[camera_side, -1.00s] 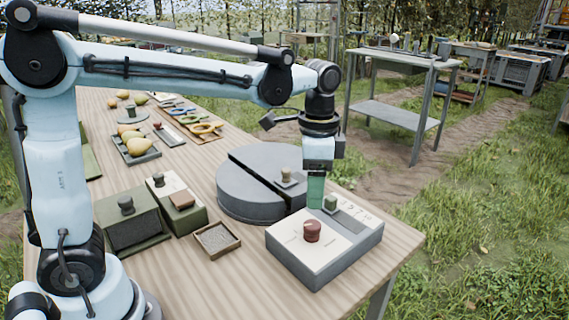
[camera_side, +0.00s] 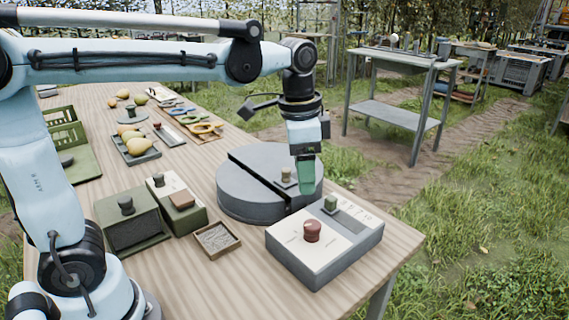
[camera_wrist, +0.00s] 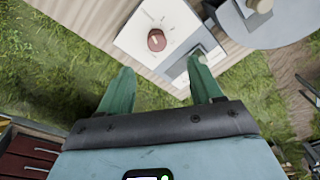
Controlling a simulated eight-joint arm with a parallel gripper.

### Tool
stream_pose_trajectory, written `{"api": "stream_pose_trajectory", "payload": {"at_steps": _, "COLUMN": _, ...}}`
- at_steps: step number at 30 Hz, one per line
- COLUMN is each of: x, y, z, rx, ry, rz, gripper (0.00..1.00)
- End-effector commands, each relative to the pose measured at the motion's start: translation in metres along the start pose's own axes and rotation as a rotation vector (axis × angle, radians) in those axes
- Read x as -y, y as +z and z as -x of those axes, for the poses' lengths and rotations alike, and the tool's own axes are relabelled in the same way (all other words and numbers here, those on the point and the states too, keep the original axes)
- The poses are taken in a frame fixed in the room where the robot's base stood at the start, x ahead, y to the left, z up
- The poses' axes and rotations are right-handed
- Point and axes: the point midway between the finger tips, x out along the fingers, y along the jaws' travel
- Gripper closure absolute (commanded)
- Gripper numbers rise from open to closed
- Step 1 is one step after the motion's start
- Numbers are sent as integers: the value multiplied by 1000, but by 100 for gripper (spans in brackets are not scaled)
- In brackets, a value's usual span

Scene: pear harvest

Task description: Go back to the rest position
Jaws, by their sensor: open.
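My gripper (camera_side: 305,190) hangs from the arm over the right part of the grey round device in the side view, with its green fingers pointing down. In the wrist view the two green fingers of my gripper (camera_wrist: 158,85) are spread apart with nothing between them. The control box (camera_side: 333,258), with a red knob (camera_side: 312,231) and a green knob (camera_side: 330,203), sits just in front of the gripper. In the wrist view the red knob (camera_wrist: 157,40) shows ahead of the fingers, and the right fingertip overlaps the box's edge.
The round grey device (camera_side: 250,205) has a slot and a small knob on top. Green boxes (camera_side: 133,220), a small gravel tray (camera_side: 217,238), a pear tray (camera_side: 135,148) and tools (camera_side: 185,120) stand on the wooden table (camera_side: 190,275). Grass lies beyond the table's right edge.

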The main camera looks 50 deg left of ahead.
Motion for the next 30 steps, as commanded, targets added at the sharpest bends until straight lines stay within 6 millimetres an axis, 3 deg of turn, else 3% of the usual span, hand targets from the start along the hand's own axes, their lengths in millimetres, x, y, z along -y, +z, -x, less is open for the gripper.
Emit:
{"api": "stream_pose_trajectory", "payload": {"at_steps": 6, "x": -4, "y": 41, "z": -10, "rx": -167, "ry": -85, "rz": 232, "gripper": 35}}
{"api": "stream_pose_trajectory", "payload": {"at_steps": 15, "x": -10, "y": 84, "z": -38, "rx": -397, "ry": -159, "rz": 514, "gripper": 35}}
{"api": "stream_pose_trajectory", "payload": {"at_steps": 21, "x": -12, "y": 96, "z": -49, "rx": -481, "ry": -175, "rz": 605, "gripper": 35}}
{"api": "stream_pose_trajectory", "payload": {"at_steps": 30, "x": -12, "y": 98, "z": -51, "rx": -494, "ry": -176, "rz": 619, "gripper": 35}}
